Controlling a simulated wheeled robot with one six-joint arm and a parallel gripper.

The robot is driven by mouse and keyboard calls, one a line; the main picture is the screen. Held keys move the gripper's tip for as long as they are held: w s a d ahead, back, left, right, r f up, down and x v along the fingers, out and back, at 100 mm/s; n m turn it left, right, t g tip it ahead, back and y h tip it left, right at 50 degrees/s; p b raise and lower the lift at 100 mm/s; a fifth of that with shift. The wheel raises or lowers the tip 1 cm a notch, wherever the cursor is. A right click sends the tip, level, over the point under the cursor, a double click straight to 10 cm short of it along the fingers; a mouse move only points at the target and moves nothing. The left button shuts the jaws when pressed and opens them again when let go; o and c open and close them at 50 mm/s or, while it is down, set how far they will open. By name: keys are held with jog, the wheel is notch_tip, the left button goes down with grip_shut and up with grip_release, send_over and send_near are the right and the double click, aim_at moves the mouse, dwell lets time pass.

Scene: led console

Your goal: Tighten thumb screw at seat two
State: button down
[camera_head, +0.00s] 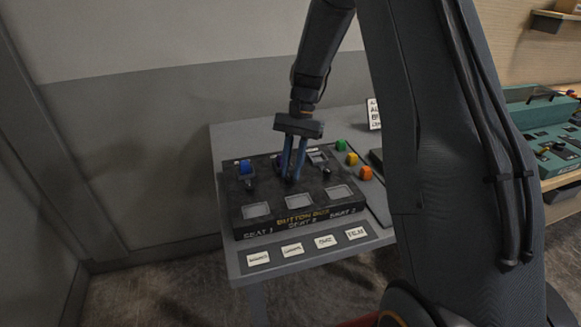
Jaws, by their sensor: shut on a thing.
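The dark button box (290,218) sits on a grey table, with lettering for several seats along its front.
A blue button (245,167) sits at seat one, left of my gripper. Green (341,145), yellow (352,158) and orange (365,173) buttons lie right of the box. Labelled cards (292,250) line the front.

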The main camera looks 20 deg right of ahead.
jog(key=shift+r+m, duration=0.1)
jog(key=shift+m, duration=0.3)
jog(key=c, duration=1.6)
grip_release()
jog(key=shift+o, duration=0.2)
jog(key=b+v, duration=0.2)
jog(key=v, duration=0.5)
jog(key=shift+d+r, duration=0.2)
jog(key=shift+r, duration=0.1)
jog(key=shift+b, duration=0.3)
